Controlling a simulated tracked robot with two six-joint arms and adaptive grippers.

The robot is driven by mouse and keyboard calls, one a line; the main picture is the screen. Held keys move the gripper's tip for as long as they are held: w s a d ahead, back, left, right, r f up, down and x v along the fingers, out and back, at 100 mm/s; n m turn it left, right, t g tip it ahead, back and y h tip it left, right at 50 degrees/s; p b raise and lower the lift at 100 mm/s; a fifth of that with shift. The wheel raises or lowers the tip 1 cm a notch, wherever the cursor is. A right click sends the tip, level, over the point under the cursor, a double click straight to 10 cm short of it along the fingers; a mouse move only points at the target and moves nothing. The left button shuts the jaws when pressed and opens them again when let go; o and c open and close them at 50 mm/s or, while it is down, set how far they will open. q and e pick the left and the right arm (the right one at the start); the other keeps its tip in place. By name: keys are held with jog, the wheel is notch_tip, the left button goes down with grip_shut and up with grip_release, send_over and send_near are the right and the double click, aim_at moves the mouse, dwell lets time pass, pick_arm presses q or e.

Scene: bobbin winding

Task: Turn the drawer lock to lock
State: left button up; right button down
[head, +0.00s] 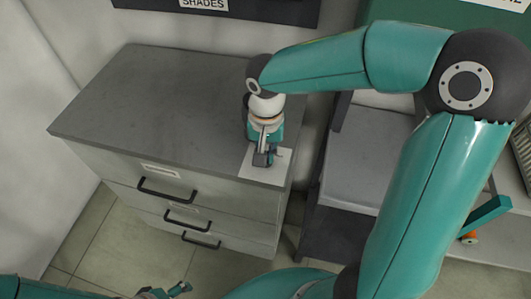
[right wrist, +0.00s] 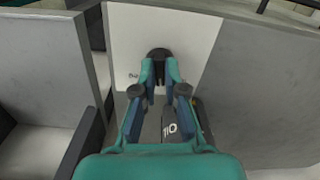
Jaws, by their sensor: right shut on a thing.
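The drawer lock shows in the right wrist view as a dark round knob (right wrist: 158,54) on a white plate (right wrist: 195,30). The plate also shows in the head view (head: 261,176), at the top right front of the grey drawer cabinet (head: 150,95). My right gripper (right wrist: 160,72) is shut on the knob, with one finger on each side. In the head view the right gripper (head: 264,158) hides most of the knob. Small marks show on the plate left of the fingers, too small to read. My left gripper (head: 166,292) is at the bottom edge of the head view, away from the cabinet.
The cabinet has drawers with black handles, one on the top drawer (head: 167,191), and all look closed. The cabinet top is bare. A grey bench-like unit (head: 365,160) stands to the right of the cabinet, across a narrow gap. Tiled floor is open at the front left.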

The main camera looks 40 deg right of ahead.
jog(key=n, duration=0.7)
dwell(0.6)
jog(key=c, duration=1.2)
grip_release()
jog(key=shift+c, duration=0.2)
notch_tip(320, 180, up, 12)
jog(key=shift+f, duration=0.1)
